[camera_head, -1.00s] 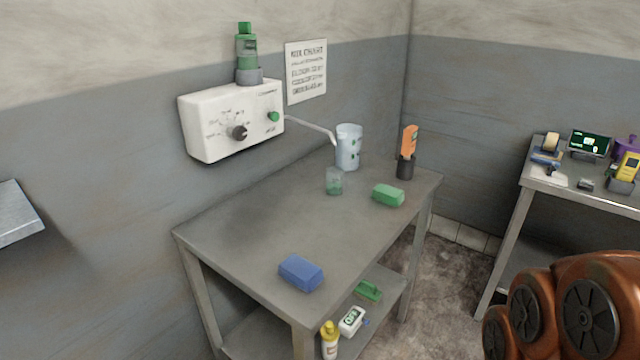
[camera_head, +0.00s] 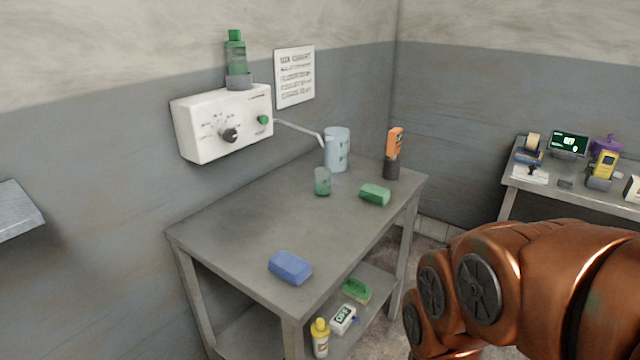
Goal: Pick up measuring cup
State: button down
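A small greenish see-through cup (camera_head: 322,181) stands upright on the grey metal table (camera_head: 240,235), toward its back. I cannot tell for sure which of the two is the measuring cup. My copper-coloured arm fills the lower right, in front of and to the right of the table. My gripper is out of the picture.
On the table are a blue block (camera_head: 290,267), a green block (camera_head: 375,194) and an orange-topped tool in a dark holder (camera_head: 391,167). A white dial box (camera_head: 222,122) hangs on the wall. Bottle (camera_head: 320,338) stands below. A second table (camera_head: 585,190) is at right.

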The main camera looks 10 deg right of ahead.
aim_at(323, 181)
jog(key=z, duration=1.7)
jog(key=i, duration=0.95)
jog(key=u, duration=3.15)
jog(key=i, duration=0.5)
jog(key=u, duration=0.1)
